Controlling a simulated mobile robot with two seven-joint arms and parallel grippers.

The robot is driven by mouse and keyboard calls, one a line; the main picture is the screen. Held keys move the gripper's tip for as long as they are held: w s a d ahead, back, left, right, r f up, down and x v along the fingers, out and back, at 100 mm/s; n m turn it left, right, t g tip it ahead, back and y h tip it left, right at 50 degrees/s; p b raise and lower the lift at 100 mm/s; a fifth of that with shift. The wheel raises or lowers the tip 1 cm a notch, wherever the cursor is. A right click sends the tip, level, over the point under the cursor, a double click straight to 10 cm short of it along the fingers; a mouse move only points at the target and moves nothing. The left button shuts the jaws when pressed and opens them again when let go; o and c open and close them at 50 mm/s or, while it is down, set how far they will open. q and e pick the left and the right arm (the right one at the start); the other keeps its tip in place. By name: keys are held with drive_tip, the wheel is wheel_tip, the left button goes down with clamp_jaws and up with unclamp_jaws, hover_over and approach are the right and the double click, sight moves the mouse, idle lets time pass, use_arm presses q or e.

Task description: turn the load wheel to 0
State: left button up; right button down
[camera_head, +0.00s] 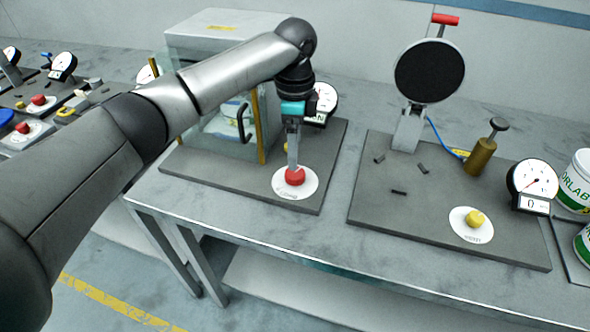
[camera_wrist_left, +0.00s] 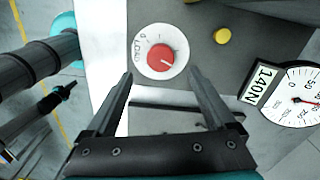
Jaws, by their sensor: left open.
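The load wheel (camera_head: 295,176) is a red round knob on a white dial plate, on the front of the middle grey board. It also shows in the left wrist view (camera_wrist_left: 162,59), with a pale pointer mark slanting to the lower right; the small scale figures are hard to read. My left gripper (camera_head: 292,163) points down right at the wheel. In the left wrist view its two fingers (camera_wrist_left: 160,76) are apart and empty, with the wheel just beyond and between the tips; contact cannot be told. A gauge (camera_wrist_left: 301,97) beside it reads 140N.
A yellow button (camera_wrist_left: 222,36) is close to the wheel. A glass-fronted cabinet (camera_head: 205,85) stands behind. The right board (camera_head: 370,205) carries a black disc (camera_head: 429,72), a brass post (camera_head: 480,157), a yellow knob (camera_head: 475,218) and a gauge reading 0 (camera_head: 533,182).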

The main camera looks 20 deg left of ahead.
sight(295, 173)
use_arm(q)
wheel_tip(295, 173, down, 7)
drive_tip(key=shift+f+b, duration=0.15)
drive_tip(key=shift+b, duration=0.3)
use_arm(e)
drive_tip(key=shift+w+f, duration=0.4)
drive_tip(key=shift+f, duration=0.15)
